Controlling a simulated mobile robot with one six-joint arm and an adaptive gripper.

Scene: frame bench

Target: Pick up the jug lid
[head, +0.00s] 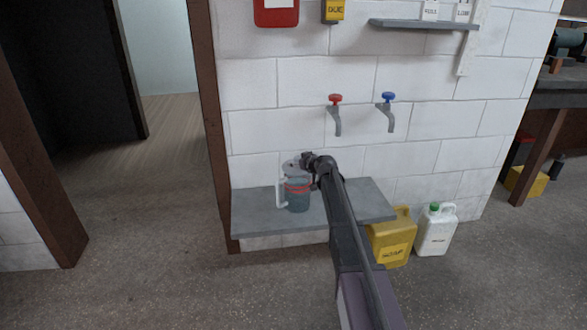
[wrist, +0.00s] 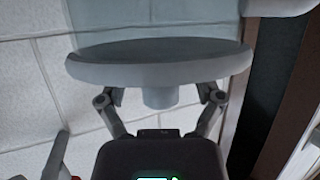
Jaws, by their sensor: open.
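The jug lid (wrist: 160,65) is a grey disc with a short round knob (wrist: 158,97), large in the wrist view. It sits at the mouth of a bluish see-through jug (head: 298,200) with red bands and a pale handle on its left. In the head view the lid (head: 291,168) shows pale grey, partly hidden by my gripper (head: 306,163). My gripper is open, with its fingers (wrist: 161,94) on either side of the knob in the wrist view. I cannot tell whether either finger touches it.
The jug stands on a grey shelf (head: 255,213) against the white block wall. A red tap (head: 336,112) and a blue tap (head: 387,110) jut out above it. A yellow can (head: 393,240) and a white can (head: 436,232) stand on the floor at the right.

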